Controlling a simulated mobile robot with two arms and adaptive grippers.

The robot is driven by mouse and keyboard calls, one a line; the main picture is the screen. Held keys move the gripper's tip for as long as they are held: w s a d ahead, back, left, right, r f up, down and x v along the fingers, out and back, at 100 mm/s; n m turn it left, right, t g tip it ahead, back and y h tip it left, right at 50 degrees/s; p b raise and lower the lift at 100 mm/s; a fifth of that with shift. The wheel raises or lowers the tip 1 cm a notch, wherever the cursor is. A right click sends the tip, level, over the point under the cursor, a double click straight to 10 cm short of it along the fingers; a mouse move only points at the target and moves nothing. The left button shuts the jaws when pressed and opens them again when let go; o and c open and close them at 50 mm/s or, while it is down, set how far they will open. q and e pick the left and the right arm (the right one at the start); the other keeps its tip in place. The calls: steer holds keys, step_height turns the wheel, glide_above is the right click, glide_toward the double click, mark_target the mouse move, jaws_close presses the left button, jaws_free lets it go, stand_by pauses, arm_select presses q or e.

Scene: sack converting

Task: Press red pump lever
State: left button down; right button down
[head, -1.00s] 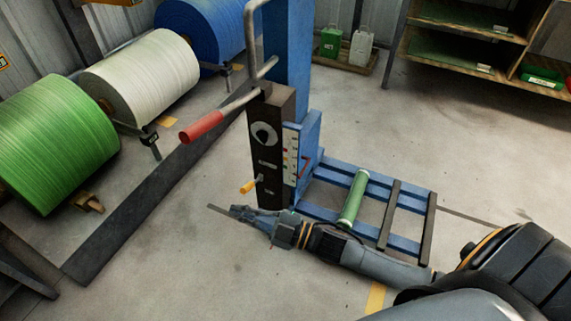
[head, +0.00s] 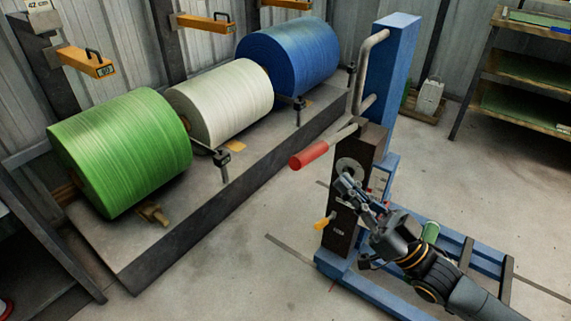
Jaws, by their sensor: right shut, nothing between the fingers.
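The red pump lever (head: 309,155) is a red grip on a pale metal rod. It sticks out to the left from the top of a dark pump block (head: 345,225) on a blue lift truck (head: 392,65). My right gripper (head: 343,184) is shut and empty. It is in front of the upper pump block, below and to the right of the red grip, with a visible gap between them. It partly hides the round plate on the block. My left gripper is not in view.
A small yellow lever (head: 323,222) sticks out low on the pump block. Green (head: 120,150), white (head: 222,100) and blue (head: 290,55) rolls lie on a low platform at left. A shelf (head: 520,75) stands at back right. The floor between platform and truck is clear.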

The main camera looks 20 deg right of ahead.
mark_target(306, 164)
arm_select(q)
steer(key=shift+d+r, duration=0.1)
arm_select(e)
steer(key=shift+s+d+r, duration=0.1)
steer(key=shift+d+r, duration=0.05)
